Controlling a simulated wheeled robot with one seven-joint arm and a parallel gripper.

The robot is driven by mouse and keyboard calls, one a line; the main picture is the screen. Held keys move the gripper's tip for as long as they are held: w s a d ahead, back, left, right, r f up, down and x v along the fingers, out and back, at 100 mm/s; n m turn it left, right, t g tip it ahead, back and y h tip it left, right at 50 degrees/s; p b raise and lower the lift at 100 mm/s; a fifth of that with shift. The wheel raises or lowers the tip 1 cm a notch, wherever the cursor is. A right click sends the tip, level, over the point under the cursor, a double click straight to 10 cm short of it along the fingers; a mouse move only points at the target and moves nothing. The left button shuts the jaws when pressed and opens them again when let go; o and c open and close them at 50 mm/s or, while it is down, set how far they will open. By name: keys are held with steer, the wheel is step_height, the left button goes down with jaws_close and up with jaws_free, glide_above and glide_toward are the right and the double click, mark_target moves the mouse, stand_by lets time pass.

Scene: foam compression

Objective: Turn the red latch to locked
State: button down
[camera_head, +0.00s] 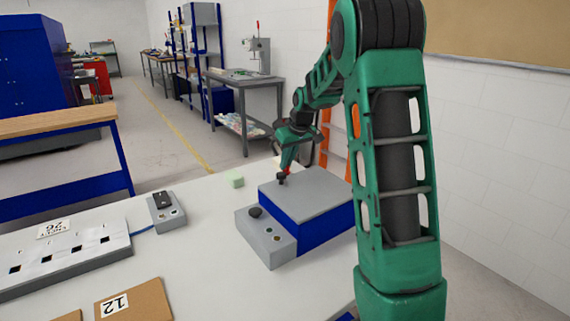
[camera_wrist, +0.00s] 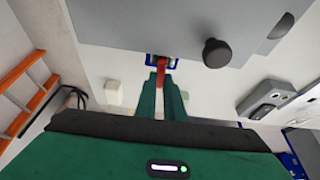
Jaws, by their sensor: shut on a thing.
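The red latch (camera_wrist: 161,74) shows in the wrist view, in front of a blue-edged bracket at the edge of the grey machine. In the head view the red piece (camera_head: 287,165) is small, at the far left corner of the machine (camera_head: 318,190), which has a grey top and blue sides. My gripper (camera_wrist: 163,84) has its green fingers closed on the latch. The fingers partly cover it. In the head view my gripper (camera_head: 287,158) is beyond that corner, pointing down. The latch's locked or unlocked marking cannot be read.
A black knob (camera_head: 255,212) is on the machine's grey front panel. A pale green block (camera_head: 236,182) and a cream block (camera_wrist: 113,92) lie on the white table. A small control box (camera_head: 166,211) and a long grey panel (camera_head: 60,255) stand left. A brown card (camera_head: 135,301) lies in front.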

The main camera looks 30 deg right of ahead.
steer(key=shift+w+r, duration=0.2)
steer(key=c, duration=1.9)
jaws_free()
steer(key=shift+o, duration=0.2)
steer(key=shift+s+f, duration=0.1)
steer(key=shift+f, duration=0.05)
steer(key=v, duration=1)
steer(key=shift+r, duration=0.3)
steer(key=shift+s, duration=0.15)
